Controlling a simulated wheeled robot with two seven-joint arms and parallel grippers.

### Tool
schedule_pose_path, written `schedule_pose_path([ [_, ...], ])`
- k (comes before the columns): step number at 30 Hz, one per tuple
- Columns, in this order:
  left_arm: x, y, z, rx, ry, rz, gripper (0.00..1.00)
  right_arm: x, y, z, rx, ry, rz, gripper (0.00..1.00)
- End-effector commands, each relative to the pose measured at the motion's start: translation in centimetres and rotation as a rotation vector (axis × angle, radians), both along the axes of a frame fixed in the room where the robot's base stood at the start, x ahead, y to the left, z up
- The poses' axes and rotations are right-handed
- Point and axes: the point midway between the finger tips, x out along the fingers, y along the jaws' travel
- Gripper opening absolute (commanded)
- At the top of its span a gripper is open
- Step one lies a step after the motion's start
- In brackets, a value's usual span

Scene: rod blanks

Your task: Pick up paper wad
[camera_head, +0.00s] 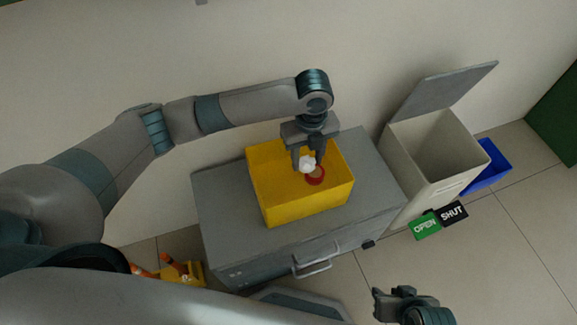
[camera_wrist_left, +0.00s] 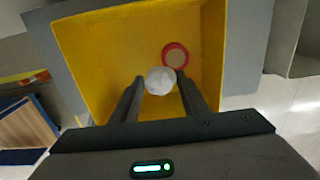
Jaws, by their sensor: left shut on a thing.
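The paper wad (camera_head: 307,163) is a small white crumpled ball inside the yellow bin. My left gripper (camera_head: 307,166) reaches down into the bin and is shut on the wad. In the left wrist view the wad (camera_wrist_left: 160,80) sits between the two dark fingers (camera_wrist_left: 158,84). My right gripper (camera_head: 390,300) shows at the bottom of the head view, away from the bin; its jaws are not clear.
The yellow bin (camera_head: 262,190) stands on a grey drawer cabinet (camera_head: 225,215). A red-rimmed round thing (camera_head: 315,177) lies in it, close to the wad. To the right are an open-lidded pale container (camera_head: 412,165), a blue bin (camera_head: 489,167), and OPEN (camera_head: 425,226) and SHUT (camera_head: 452,212) signs.

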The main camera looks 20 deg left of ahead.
Motion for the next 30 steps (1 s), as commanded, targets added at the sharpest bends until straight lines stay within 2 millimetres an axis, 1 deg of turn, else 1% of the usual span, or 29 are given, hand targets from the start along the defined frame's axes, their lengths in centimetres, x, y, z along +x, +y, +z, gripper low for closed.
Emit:
schedule_pose_path([
  [1, 0.5, -0.9, 0.6, -0.001, -0.002, 0.0, 0.2, 0.1, 0.0, 0.1, -0.001, -0.001, 0.0, 0.31],
  [3, 0.9, -1.8, 1.2, -0.001, -0.002, 0.0, 0.2, 0.1, 0.0, 0.1, -0.001, 0.001, 0.0, 0.31],
  [9, 1.6, -3.3, 2.2, 0.0, 0.0, 0.0, 0.2, -0.2, 0.0, 0.0, -0.001, 0.007, -0.001, 0.31],
  [14, 1.8, -3.6, 2.4, 0.001, 0.001, 0.001, 0.2, -0.4, 0.0, -0.1, -0.001, 0.01, -0.002, 0.31],
  [30, 1.8, -3.6, 2.4, 0.0, 0.0, 0.001, 0.2, -0.4, 0.0, -0.1, 0.0, 0.009, -0.001, 0.31],
])
